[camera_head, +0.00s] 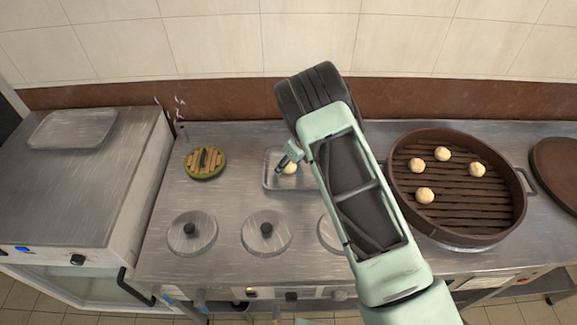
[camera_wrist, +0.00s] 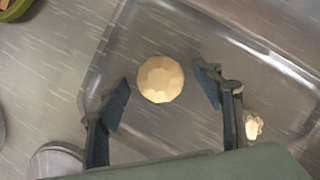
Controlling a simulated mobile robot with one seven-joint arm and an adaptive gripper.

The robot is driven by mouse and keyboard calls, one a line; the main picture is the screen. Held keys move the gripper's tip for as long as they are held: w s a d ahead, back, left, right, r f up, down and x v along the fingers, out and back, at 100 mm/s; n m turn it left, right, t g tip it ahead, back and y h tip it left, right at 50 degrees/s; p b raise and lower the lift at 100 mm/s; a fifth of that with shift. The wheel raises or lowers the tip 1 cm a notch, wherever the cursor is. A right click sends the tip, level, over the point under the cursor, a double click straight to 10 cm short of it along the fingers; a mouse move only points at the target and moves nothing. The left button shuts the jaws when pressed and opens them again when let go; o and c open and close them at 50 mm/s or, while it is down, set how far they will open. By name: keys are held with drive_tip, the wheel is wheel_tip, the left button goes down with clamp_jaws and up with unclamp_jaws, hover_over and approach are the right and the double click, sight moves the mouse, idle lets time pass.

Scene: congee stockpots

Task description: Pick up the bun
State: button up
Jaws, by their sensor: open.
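A pale round bun (camera_wrist: 160,79) lies in a shallow clear or metal tray in the wrist view. It also shows in the head view (camera_head: 290,168), partly beside my gripper. The tray (camera_head: 269,183) stands on the steel counter, half hidden by my arm. My gripper (camera_wrist: 164,88) is open and empty, with one finger to each side of the bun and no clear contact. In the head view my gripper (camera_head: 285,163) is over the tray's left part. A second small pale piece (camera_wrist: 253,126) is in the tray, right of the right finger.
A round brown steamer (camera_head: 455,221) with several buns stands at the right. A green-rimmed slatted round item (camera_head: 205,162) is left of the tray. Pot lids (camera_head: 192,232) (camera_head: 266,232) sit along the counter front. A tiled wall is behind.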

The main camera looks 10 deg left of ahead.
drive_tip(key=c, duration=1.2)
drive_tip(key=shift+o, duration=0.2)
drive_tip(key=shift+r, duration=0.1)
